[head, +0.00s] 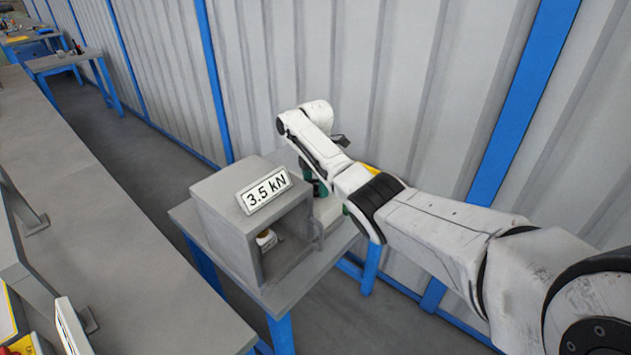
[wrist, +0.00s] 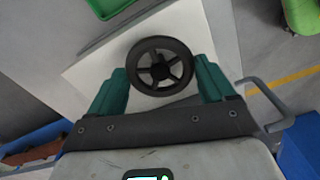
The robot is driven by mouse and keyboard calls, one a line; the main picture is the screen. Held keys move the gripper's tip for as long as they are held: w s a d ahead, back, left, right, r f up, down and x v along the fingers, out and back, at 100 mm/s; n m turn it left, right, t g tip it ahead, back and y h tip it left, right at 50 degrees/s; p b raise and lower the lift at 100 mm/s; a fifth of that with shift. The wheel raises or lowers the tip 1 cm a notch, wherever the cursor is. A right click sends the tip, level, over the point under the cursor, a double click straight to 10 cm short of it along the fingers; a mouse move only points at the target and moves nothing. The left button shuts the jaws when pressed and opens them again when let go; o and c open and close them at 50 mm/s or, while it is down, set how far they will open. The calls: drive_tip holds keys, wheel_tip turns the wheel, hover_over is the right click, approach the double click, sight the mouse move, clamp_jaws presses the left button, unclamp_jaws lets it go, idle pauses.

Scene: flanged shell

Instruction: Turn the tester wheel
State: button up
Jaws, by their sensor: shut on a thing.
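The tester is a grey open-fronted box (head: 225,215) with a "3.5 kN" sign (head: 264,191) on its top edge. It stands on a small table with blue legs. The tester wheel (wrist: 160,65) is a dark spoked wheel seen face-on in the wrist view, in front of a pale block (wrist: 88,76). My gripper (wrist: 162,68) has its teal fingers on either side of the wheel's rim and is shut on it. In the head view my gripper (head: 318,187) is mostly hidden by my arm, at the box's far right side, and the wheel cannot be seen.
A small white and yellow thing (head: 266,239) sits inside the box. A grey bar handle (wrist: 268,100) is close to the right of my gripper. The corrugated wall (head: 340,60) is close behind. A long grey bench (head: 100,240) runs along the left.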

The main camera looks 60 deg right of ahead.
sight(315, 186)
drive_tip(key=n, duration=0.5)
drive_tip(key=shift+w+r+n, duration=0.1)
drive_tip(key=shift+w+n, duration=0.05)
drive_tip(key=shift+n, duration=0.25)
idle(0.4)
drive_tip(key=o, duration=0.9)
wheel_tip(315, 186, up, 11)
drive_tip(key=shift+b, duration=0.45)
drive_tip(key=shift+f, duration=0.2)
